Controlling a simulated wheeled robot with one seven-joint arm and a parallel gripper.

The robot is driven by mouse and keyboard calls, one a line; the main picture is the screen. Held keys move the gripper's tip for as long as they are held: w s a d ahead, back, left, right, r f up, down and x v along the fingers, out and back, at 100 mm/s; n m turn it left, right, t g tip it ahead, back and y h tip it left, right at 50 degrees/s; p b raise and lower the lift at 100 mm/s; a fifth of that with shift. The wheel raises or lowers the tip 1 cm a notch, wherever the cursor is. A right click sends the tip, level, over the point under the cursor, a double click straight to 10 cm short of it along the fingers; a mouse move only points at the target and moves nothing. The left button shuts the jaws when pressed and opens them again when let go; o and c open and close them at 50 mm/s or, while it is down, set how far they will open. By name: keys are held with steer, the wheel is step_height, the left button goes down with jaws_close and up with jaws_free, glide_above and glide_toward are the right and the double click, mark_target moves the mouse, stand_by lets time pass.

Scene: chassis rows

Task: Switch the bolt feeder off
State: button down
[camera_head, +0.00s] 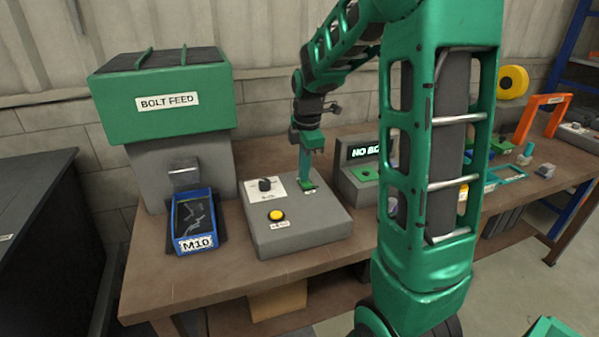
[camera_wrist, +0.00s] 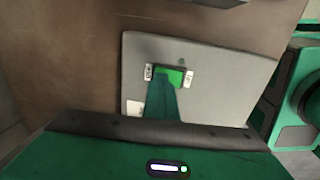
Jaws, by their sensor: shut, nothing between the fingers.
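The bolt feeder (camera_head: 167,103) is a green hopper labelled BOLT FEED on a grey body at the left of the bench. A grey control box (camera_head: 300,228) stands to its right, with a black dial (camera_head: 265,184) on a white plate and a yellow button (camera_head: 276,215). A small green switch (camera_head: 309,184) is near the box's back right. My gripper (camera_head: 304,186) is shut and empty, pointing down at this switch. In the wrist view its fingertips (camera_wrist: 163,80) overlap the switch (camera_wrist: 178,74), which has a small label at each end. I cannot tell whether they touch.
A blue bin (camera_head: 194,222) marked M10 sits below the feeder. A grey unit (camera_head: 362,172) with a lit display, partly hidden by my arm, stands right of the control box. An orange frame (camera_head: 540,101) is farther right. The bench front (camera_head: 190,283) is bare.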

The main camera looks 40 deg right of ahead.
mark_target(307, 184)
steer(key=shift+s+a, duration=0.15)
steer(key=shift+s, duration=0.6)
steer(key=shift+r, duration=0.15)
steer(key=shift+r, duration=0.25)
step_height(307, 184, up, 13)
steer(key=s, duration=0.1)
steer(key=shift+s+a, duration=0.25)
steer(key=shift+w, duration=0.1)
steer(key=shift+w+d+r, duration=0.1)
steer(key=shift+w+d, duration=0.15)
steer(key=shift+w, duration=0.25)
steer(key=f, duration=0.4)
steer(key=w+f, duration=0.1)
steer(key=f, duration=0.9)
steer(key=shift+w+d, duration=0.25)
steer(key=shift+w, duration=0.05)
